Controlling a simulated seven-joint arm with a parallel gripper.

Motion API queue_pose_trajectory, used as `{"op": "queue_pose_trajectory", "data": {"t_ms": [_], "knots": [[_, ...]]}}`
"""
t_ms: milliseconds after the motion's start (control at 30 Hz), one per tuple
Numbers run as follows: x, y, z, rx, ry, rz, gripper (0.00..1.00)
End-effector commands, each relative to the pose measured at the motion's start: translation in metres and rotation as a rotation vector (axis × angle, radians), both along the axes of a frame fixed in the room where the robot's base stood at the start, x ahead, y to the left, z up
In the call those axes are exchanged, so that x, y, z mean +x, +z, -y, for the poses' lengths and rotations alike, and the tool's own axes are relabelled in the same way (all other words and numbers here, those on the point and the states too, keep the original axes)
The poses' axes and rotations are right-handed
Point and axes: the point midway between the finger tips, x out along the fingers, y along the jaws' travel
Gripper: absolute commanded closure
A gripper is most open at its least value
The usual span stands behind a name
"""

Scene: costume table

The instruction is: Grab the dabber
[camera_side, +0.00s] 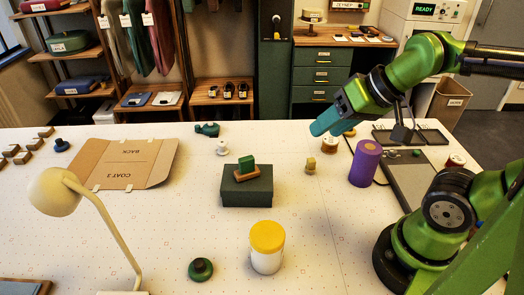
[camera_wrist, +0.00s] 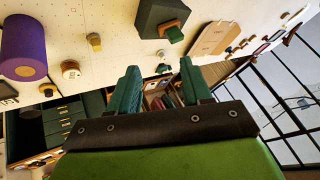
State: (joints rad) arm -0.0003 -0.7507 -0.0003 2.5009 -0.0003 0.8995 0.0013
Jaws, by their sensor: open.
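No object is plainly marked as the dabber, and I cannot tell which it is. Small handled pieces that show are a green piece on a wooden base (camera_side: 246,167) lying on a dark green box (camera_side: 247,190), a dark green round piece with a knob (camera_side: 201,269) at the front, and a yellowish block-like piece (camera_side: 310,165) right of the box. In the wrist view the wood-and-green piece (camera_wrist: 173,31) is on the box (camera_wrist: 155,14), and the yellowish piece (camera_wrist: 95,40) is left of it. My gripper (camera_side: 322,124) is open and empty above the table's back edge; its fingers (camera_wrist: 159,82) show apart.
A purple cylinder (camera_side: 365,164) stands near my gripper, with a wood-topped spool (camera_side: 330,145) beside it. A yellow-lidded jar (camera_side: 267,250) stands in front. A lamp (camera_side: 55,192) and cardboard (camera_side: 125,162) are at left. A dark tray (camera_side: 415,185) lies at right.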

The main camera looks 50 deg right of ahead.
Motion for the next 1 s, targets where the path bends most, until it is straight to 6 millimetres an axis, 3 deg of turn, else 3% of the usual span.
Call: {"op": "queue_pose_trajectory", "data": {"t_ms": [333,467,767,867,1000], "knots": [[0.0,0.0,0.0,-0.001,0.001,0.0,0.51],[0.0,0.0,0.0,-0.001,0.001,0.0,0.38],[0.001,-0.003,0.0,0.0,-0.001,-0.014,0.38],[0.008,-0.013,0.004,0.006,-0.014,-0.066,0.38],[0.033,-0.026,0.022,0.01,-0.057,-0.189,0.38]]}}
